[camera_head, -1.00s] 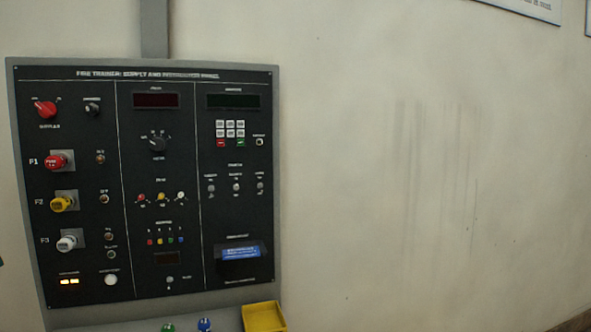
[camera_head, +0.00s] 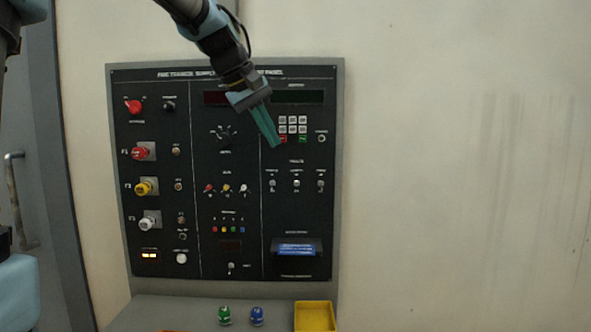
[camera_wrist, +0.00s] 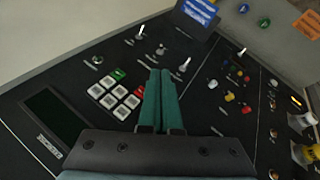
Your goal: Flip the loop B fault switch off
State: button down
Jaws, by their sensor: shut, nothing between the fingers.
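The row of three small fault toggle switches sits in the right column of the black panel. The left (camera_head: 272,184), middle (camera_head: 296,184) and right (camera_head: 320,184) switches show below the keypad, and their labels are too blurred to tell which is loop B. They also show in the wrist view as small levers, such as the middle one (camera_wrist: 162,49). My gripper (camera_head: 276,144) is shut and empty, with green fingers pointing down at the keypad's left side, above the switch row. In the wrist view the closed fingertips (camera_wrist: 160,73) point toward the switches, apart from them.
The keypad (camera_head: 292,127) is right beside my fingers, under a dark display (camera_head: 298,96). Dials, coloured knobs and a blue-lit slot unit (camera_head: 296,249) surround the switches. A yellow tray (camera_head: 315,317) and green and blue knobs (camera_head: 257,316) are below. The wall at right is bare.

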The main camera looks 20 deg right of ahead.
aim_at(297, 182)
jog(key=shift+f, duration=0.1)
jog(key=p+x, duration=0.2)
jog(key=x, duration=0.8)
jog(key=shift+f+b, duration=0.1)
jog(key=shift+b, duration=0.2)
jog(key=shift+s+a+b, duration=0.1)
jog(key=shift+a+b, duration=0.1)
jog(key=shift+b, duration=0.1)
